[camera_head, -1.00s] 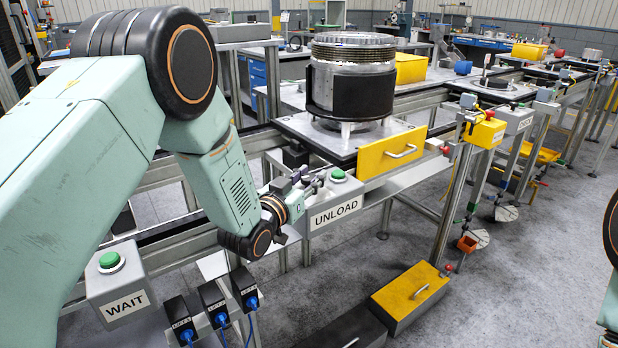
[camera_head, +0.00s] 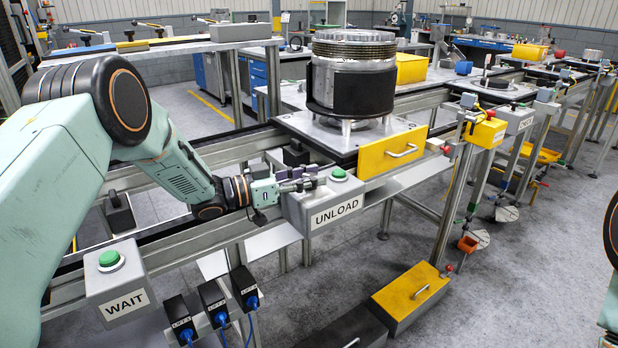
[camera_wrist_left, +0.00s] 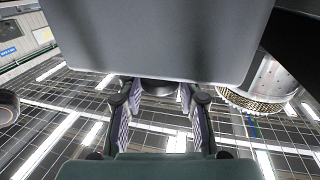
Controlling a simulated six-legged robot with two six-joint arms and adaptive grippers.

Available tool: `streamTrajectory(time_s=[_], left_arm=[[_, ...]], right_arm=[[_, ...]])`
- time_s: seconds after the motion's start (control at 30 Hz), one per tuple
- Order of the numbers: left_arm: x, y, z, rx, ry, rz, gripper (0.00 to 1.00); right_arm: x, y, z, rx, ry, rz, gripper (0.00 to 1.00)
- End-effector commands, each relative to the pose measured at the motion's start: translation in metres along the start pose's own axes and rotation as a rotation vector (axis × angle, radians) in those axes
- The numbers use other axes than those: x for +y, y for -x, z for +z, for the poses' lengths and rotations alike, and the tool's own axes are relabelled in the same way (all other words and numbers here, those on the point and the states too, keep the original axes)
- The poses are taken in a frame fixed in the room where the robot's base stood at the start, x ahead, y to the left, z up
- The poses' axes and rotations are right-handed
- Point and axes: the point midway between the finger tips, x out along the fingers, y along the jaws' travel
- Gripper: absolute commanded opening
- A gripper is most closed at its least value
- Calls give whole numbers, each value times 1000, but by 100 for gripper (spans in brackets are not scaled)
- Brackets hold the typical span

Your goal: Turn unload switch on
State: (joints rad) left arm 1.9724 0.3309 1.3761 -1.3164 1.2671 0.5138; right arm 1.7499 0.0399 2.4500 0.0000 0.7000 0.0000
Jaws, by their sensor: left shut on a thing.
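The grey unload box (camera_head: 322,205) with its "UNLOAD" label and green button (camera_head: 338,174) is mounted on the rail at the middle of the head view. My left gripper (camera_head: 304,184) reaches in from the left at the box's top left, beside the green button. In the left wrist view its two fingers (camera_wrist_left: 158,108) stand on either side of a small dark part, which I take for the unload switch (camera_wrist_left: 158,88), and are shut on it. A large grey surface hides much of that part. The switch's setting cannot be seen. My right gripper is out of view.
A wait box (camera_head: 118,284) with a green button is at lower left. Several small blue-plugged boxes hang below the rail.

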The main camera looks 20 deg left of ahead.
Motion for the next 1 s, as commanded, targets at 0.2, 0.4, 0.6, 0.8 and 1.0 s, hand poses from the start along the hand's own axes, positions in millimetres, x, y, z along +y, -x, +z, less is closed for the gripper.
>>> streamTrajectory(time_s=[0.2,0.4,0.6,0.8,1.0], left_arm=[[-1,0,-1,3,-1,40,2],[0,0,-2,3,-1,48,2],[0,0,-2,4,-1,48,2],[0,0,-1,3,-1,47,47],[0,0,-1,2,-1,48,58]], right_arm=[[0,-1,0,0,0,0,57],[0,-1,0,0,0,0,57],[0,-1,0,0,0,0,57],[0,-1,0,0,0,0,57],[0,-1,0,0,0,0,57]])
